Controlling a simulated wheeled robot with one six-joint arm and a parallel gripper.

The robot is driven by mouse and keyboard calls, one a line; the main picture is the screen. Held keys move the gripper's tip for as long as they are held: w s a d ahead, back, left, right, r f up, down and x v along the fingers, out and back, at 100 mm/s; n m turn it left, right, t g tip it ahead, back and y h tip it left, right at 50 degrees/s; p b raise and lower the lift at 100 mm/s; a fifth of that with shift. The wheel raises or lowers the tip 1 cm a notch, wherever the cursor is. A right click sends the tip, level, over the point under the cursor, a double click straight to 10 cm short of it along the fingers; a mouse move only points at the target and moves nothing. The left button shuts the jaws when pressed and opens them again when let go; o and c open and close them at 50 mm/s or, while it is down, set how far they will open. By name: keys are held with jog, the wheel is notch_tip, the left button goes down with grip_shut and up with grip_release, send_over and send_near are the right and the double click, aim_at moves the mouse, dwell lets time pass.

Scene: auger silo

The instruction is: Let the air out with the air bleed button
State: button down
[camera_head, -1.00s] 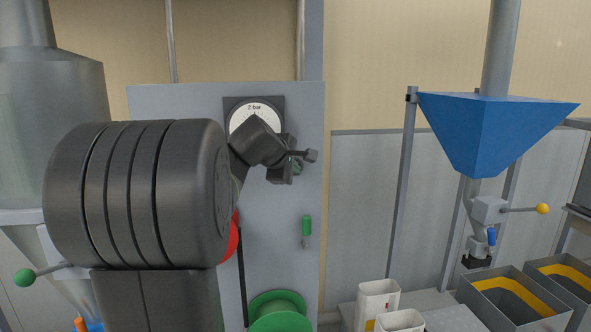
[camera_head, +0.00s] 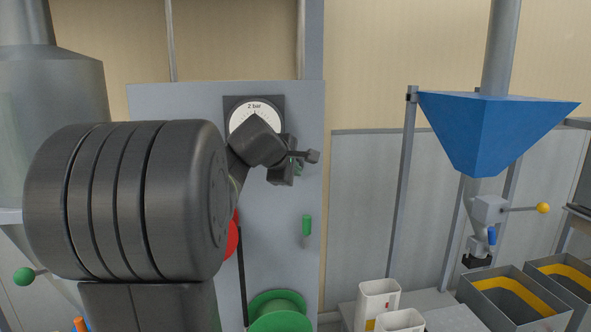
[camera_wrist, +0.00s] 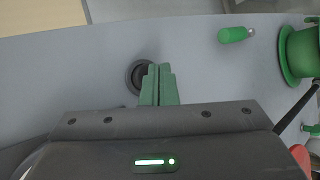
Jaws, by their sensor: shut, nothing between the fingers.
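A round black button (camera_wrist: 139,76) sits in a dark ring on the grey panel (camera_head: 275,220); it appears to be the air bleed button. In the wrist view my gripper's green fingers (camera_wrist: 158,84) are shut and empty, with the tips at the button's right edge, partly over it. Whether they touch the button or the panel I cannot tell. In the head view my gripper (camera_head: 295,165) is in front of the panel, below and right of the gauge, and the button is not visible there.
A green handle (camera_head: 307,226) hangs on the panel below my gripper, with a green wheel (camera_head: 280,312) lower down. A red round part (camera_head: 232,240) is partly behind my arm. A blue hopper (camera_head: 495,130) and open bins (camera_head: 500,300) stand to the right.

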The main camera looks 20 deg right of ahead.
jog(key=shift+s, duration=0.25)
jog(key=shift+s+a+b, duration=0.15)
jog(key=shift+s+a, duration=0.05)
jog(key=shift+s, duration=0.6)
jog(key=shift+s+a+b, duration=0.1)
jog(key=shift+s+a, duration=0.15)
jog(key=shift+s, duration=0.6)
jog(key=shift+s+a+b, duration=0.15)
jog(key=shift+s+a, duration=0.05)
jog(key=shift+s, duration=0.6)
jog(key=s, duration=0.2)
jog(key=s+a, duration=0.1)
jog(key=shift+s+b, duration=0.3)
jog(key=shift+s, duration=0.05)
